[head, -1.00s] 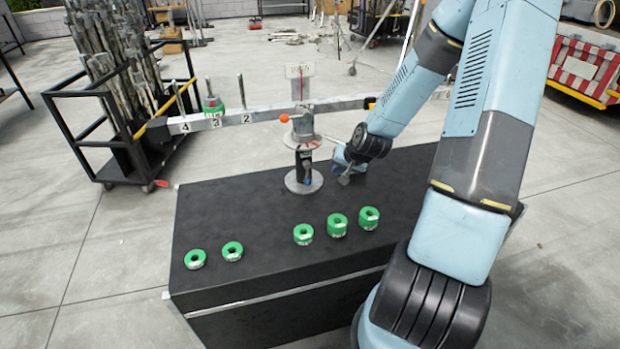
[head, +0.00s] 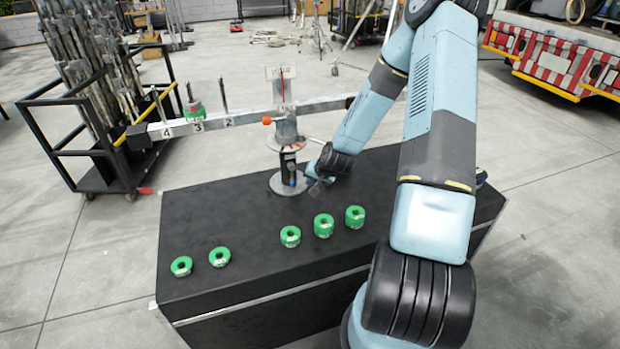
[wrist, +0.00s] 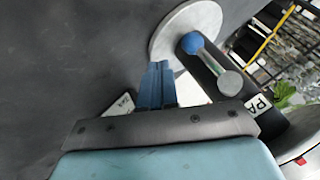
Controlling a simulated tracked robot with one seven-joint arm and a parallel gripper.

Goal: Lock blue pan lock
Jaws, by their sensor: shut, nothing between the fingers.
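The blue pan lock is a lever with a blue ball tip (wrist: 192,43) and a metal shaft ending in a round metal knob (wrist: 230,83). It sits on the dark post above the round metal base, beside a white label reading "PA". In the head view it is a small blue spot (head: 292,182) low on the balance's post (head: 289,163). My gripper (wrist: 157,68) is shut and empty, its blue fingers just left of and below the blue tip in the wrist view. In the head view my gripper (head: 314,183) is right of the post, close to the base.
The balance beam (head: 215,124) extends left with numbered pegs and a green weight (head: 194,110). Several green ring weights, such as one at the front left (head: 181,266), lie on the black box (head: 240,290). A cart of stands (head: 85,150) is behind left.

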